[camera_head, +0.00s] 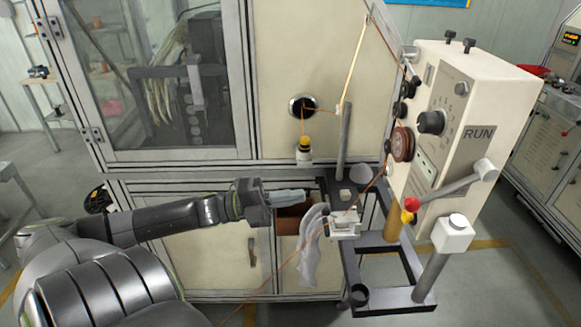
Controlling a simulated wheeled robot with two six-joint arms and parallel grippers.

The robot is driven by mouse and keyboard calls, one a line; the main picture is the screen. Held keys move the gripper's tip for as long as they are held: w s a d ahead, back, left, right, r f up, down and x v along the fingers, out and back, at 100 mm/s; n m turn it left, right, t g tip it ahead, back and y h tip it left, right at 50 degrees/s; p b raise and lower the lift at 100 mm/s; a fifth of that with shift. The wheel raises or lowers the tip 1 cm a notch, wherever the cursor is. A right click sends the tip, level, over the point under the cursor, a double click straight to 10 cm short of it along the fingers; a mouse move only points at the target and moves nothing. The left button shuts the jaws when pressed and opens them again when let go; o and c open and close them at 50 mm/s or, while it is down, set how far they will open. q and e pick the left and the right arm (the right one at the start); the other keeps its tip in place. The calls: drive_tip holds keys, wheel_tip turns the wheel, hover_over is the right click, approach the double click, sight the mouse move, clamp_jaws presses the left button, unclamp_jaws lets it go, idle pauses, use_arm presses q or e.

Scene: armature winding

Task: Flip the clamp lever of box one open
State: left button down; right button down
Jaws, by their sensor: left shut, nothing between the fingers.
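A cream box marked RUN (466,120) stands at the right, with dials and spools on its face. A grey lever (455,187) juts from its lower right side and slants down left to a red ball end (412,203). A small yellow part (406,217) is just below the red ball. My left gripper (296,196) is shut and empty, left of the box and lever and clear of both. I cannot tell the lever's clamp state. My right gripper is out of view.
A dark shelf (336,186) with a grey post (344,140) and a small white block (345,226) lies between gripper and box. A white cloth (312,250) hangs below. A cabinet (280,60) stands behind.

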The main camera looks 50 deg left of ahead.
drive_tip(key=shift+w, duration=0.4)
